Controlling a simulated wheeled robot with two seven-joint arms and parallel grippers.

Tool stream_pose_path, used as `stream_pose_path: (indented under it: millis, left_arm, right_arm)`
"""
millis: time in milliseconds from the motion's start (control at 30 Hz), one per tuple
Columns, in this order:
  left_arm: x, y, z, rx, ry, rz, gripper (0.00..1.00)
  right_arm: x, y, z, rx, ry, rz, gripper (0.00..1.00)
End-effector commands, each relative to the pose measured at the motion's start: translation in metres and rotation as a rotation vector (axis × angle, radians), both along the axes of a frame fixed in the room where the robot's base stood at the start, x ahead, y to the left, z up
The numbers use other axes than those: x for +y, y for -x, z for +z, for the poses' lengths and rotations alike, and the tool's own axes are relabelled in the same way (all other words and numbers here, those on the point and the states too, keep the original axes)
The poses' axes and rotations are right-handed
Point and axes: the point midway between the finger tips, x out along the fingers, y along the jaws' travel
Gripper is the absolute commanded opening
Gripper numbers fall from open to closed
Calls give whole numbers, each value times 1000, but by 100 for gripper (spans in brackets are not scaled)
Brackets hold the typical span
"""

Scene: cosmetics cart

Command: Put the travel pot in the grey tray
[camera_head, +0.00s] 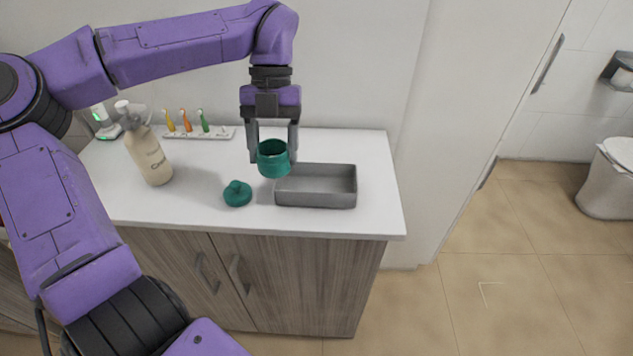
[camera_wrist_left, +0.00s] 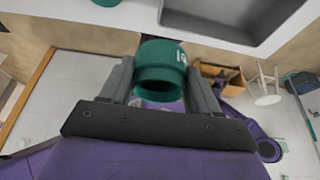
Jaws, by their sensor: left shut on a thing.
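The travel pot (camera_head: 273,160) is a green, open-topped pot held between the fingers of my left gripper (camera_head: 273,152). It also shows in the left wrist view (camera_wrist_left: 162,66), between the two fingers (camera_wrist_left: 165,85). In the head view the pot appears at the left end of the grey tray (camera_head: 318,201), overlapping its back-left corner; it looks held above the counter. The tray is rectangular and looks empty. A green lid with a knob (camera_head: 237,194) lies on the counter left of the tray. My right gripper is not in view.
A pump bottle (camera_head: 150,150) stands at the left of the white counter (camera_head: 330,226). Behind it a white holder (camera_head: 222,133) carries several coloured brushes. A wall is close behind the counter. Counter space right of the tray is clear.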

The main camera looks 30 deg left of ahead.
Motion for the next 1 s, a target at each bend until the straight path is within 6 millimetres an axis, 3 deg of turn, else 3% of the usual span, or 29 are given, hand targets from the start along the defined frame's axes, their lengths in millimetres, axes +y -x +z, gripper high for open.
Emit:
stream_pose_path:
  millis: [133, 333, 567, 733, 967, 1000]
  left_arm:
    - [-20, -32, -18, 12, 0, -3, 13]
    - [-35, -58, -56, 7, 3, 0, 13]
    - [-42, -70, -74, 6, 4, 0, 13]
    - [-42, -70, -100, 6, 4, -2, 13]
    - [-42, -70, -105, 3, 4, -1, 13]
    - [-41, -70, -106, 3, 4, -1, 71]
  right_arm:
    - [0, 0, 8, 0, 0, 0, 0]
    - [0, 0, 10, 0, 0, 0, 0]
    - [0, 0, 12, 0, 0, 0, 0]
    - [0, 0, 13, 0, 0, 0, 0]
    - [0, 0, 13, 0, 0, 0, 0]
    - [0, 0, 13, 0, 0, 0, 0]
